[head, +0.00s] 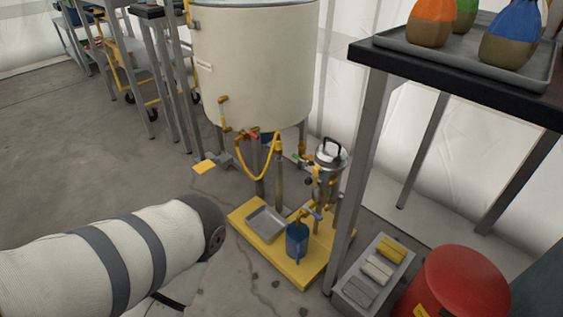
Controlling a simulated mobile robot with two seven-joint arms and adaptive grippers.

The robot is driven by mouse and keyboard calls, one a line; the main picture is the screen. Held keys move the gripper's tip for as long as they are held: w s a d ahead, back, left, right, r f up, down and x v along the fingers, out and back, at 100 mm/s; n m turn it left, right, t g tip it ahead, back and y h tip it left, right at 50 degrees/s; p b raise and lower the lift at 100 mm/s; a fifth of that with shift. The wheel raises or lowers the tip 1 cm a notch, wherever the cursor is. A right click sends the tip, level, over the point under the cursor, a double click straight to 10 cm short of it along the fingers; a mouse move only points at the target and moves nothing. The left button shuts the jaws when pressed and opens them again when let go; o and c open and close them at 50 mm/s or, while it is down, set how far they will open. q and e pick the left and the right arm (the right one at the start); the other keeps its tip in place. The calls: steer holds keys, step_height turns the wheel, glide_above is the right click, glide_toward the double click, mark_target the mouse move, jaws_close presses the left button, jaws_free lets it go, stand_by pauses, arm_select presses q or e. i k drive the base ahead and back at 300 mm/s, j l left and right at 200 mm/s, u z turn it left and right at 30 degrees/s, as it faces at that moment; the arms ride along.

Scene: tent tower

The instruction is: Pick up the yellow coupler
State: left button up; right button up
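Several yellow parts show, and I cannot tell for certain which is the yellow coupler. A yellow piece (391,249) lies in the back compartment of a grey box (345,296) on the floor at the lower right, beside whitish and grey pieces. Yellow fittings (224,113) and a looped yellow hose (262,170) hang at the large cream tank (255,65). My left arm reaches in from the lower left in a white sleeve with dark bands. Its gripper does not show. My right arm and gripper are out of view.
A yellow platform (285,268) bears a metal tray (266,224), a blue cup (297,241) and a steel canister (328,172). A dark table (480,82) with colored bags stands at right, above a red drum (455,283). The floor at left is clear.

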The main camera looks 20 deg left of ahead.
mark_target(278, 149)
steer(key=i+j, duration=0.2)
steer(key=i, duration=0.2)
steer(key=i+j, duration=0.25)
steer(key=i, duration=0.15)
steer(key=i+j, duration=0.2)
steer(key=i, duration=0.2)
